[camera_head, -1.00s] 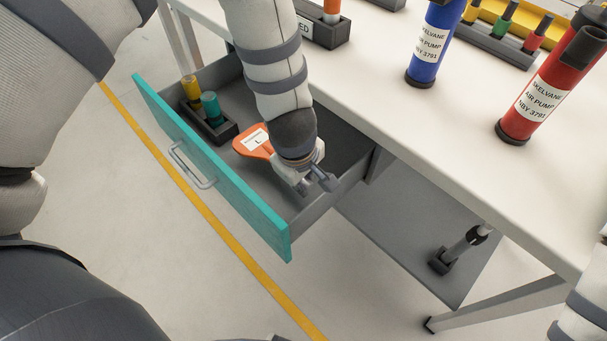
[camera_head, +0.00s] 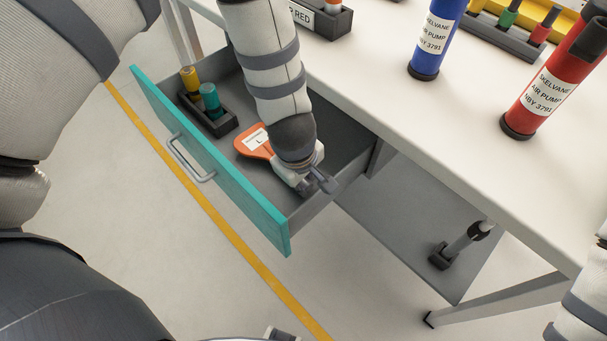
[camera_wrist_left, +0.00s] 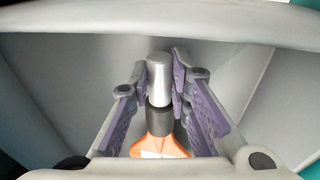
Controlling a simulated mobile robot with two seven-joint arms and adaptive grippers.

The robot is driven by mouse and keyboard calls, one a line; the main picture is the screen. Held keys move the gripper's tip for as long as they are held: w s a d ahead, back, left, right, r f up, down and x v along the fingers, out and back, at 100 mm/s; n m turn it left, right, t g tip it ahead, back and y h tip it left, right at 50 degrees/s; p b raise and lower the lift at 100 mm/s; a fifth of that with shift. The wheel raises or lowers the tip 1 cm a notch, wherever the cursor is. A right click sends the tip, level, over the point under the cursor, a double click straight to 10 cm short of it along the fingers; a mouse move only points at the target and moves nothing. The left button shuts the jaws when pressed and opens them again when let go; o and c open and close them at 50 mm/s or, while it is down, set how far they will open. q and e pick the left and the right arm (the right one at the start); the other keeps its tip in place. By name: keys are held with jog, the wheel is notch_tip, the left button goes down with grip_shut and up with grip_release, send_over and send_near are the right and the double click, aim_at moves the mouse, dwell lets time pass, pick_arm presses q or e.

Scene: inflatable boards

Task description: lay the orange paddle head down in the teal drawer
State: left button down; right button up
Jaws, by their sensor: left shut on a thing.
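The orange paddle (camera_head: 256,142) has its flat head, with a white label, inside the open teal drawer (camera_head: 215,172). Its grey shaft and black collar show in the left wrist view (camera_wrist_left: 160,85), with the orange head beyond them. My left gripper (camera_head: 308,182) is over the right part of the drawer, shut on the paddle's shaft. In the head view my wrist hides the shaft. I cannot tell whether the head touches the drawer floor. My right gripper is out of view.
A dark holder (camera_head: 222,127) with a yellow and a teal cylinder stands in the drawer's left end. Blue (camera_head: 430,52) and red (camera_head: 545,88) air pumps stand on the white table (camera_head: 455,128). A grey shelf (camera_head: 400,225) lies below.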

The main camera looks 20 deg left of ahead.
pick_arm(q)
jog(key=shift+f, duration=0.55)
jog(key=c, duration=1.4)
grip_release()
jog(key=v, duration=1.2)
jog(key=shift+s, duration=0.1)
